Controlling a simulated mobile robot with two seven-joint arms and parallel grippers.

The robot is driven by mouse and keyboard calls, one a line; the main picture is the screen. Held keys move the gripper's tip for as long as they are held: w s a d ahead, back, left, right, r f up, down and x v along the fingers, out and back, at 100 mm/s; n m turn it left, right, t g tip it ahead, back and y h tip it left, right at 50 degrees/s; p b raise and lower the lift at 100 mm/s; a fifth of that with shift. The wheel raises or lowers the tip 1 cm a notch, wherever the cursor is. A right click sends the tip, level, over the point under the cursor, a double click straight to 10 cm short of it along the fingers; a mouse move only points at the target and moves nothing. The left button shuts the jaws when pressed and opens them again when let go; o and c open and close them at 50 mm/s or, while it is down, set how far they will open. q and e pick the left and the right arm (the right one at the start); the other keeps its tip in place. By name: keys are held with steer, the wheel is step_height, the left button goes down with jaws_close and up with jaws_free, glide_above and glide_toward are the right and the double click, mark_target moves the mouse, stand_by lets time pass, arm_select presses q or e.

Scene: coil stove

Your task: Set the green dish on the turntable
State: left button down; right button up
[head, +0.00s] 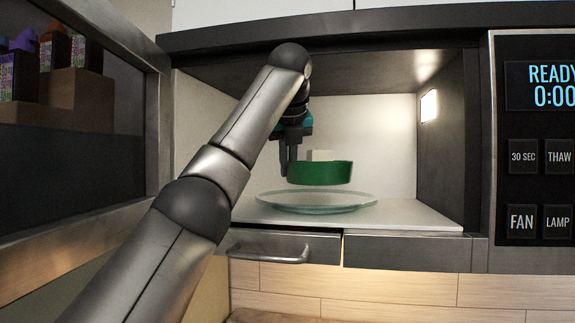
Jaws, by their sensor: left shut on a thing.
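The green dish (322,173) is inside the lit microwave, held level a little above the turntable, with a visible gap between them. A pale block-like shape (320,155) shows at the top of the dish. The turntable (316,203) is a clear round glass plate on the white microwave floor. My left gripper (291,163) is shut on the dish at its left side; my left arm hides part of the cavity's left side. My right gripper is not in view.
The microwave door (75,160) stands open at the left. The control panel (540,150) at the right reads READY 0:00. A lamp (428,106) glows on the right inner wall. A drawer handle (268,254) juts out below the opening. Several small boxes and bottles stand at upper left.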

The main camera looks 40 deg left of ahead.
arm_select(q)
steer(key=w+a+p, duration=0.3)
steer(key=shift+w+r, duration=0.15)
steer(key=shift+f, duration=1.85)
steer(key=c, duration=1)
jaws_free()
steer(key=shift+f, duration=0.1)
steer(key=v, duration=0.7)
steer(key=shift+d+r+b, duration=0.15)
steer(key=shift+r+b, duration=0.1)
steer(key=shift+b, duration=0.1)
